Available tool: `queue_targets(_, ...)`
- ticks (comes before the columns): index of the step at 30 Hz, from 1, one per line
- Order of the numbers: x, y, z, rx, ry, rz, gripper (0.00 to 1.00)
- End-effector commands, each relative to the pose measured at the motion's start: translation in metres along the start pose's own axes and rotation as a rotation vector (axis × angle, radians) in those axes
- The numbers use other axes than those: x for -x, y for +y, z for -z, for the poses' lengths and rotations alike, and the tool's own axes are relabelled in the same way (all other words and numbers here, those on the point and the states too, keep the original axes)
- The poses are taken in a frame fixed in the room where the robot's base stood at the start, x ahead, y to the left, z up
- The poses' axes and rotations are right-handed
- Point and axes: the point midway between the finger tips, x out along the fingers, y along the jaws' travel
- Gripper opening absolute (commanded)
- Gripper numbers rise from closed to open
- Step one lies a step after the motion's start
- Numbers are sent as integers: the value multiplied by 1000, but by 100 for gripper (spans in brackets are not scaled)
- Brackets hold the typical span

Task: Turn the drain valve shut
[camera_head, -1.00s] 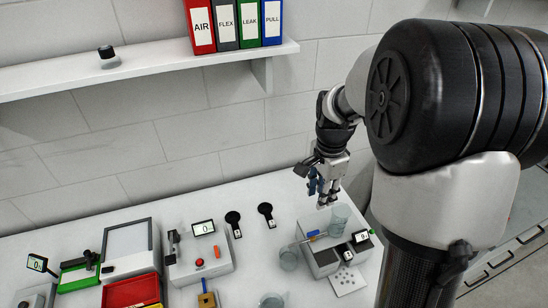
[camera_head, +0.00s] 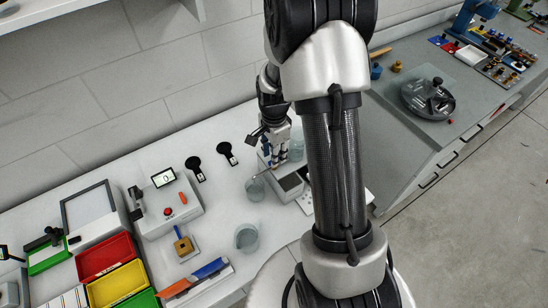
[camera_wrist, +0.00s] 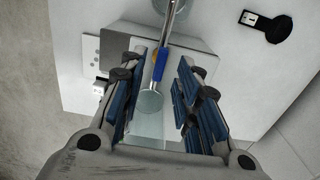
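In the wrist view a thin metal pipe (camera_wrist: 168,22) with a blue part (camera_wrist: 159,64) runs down from the top, over a grey box. The blue part looks like the drain valve's handle; its exact turn is hard to read. A round pale disc or glass (camera_wrist: 150,101) lies just below it. My gripper (camera_wrist: 166,70) is open, its blue-padded fingers apart on either side of the pipe's line, with nothing visibly held. In the head view my gripper (camera_head: 277,160) hangs over the grey box (camera_head: 290,183), by a glass (camera_head: 297,150), and partly hides the valve.
A glass beaker (camera_head: 255,189) stands left of the box, and another (camera_head: 246,238) nearer the front. Two black paddle-shaped items (camera_head: 228,153) lie behind.

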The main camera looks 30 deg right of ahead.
Motion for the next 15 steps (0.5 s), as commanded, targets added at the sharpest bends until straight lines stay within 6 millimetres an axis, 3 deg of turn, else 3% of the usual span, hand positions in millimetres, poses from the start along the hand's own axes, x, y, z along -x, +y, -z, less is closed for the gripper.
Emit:
queue_targets(6,-20,0,0,0,0,-1,30)
queue_targets(15,-21,0,0,0,0,1,30)
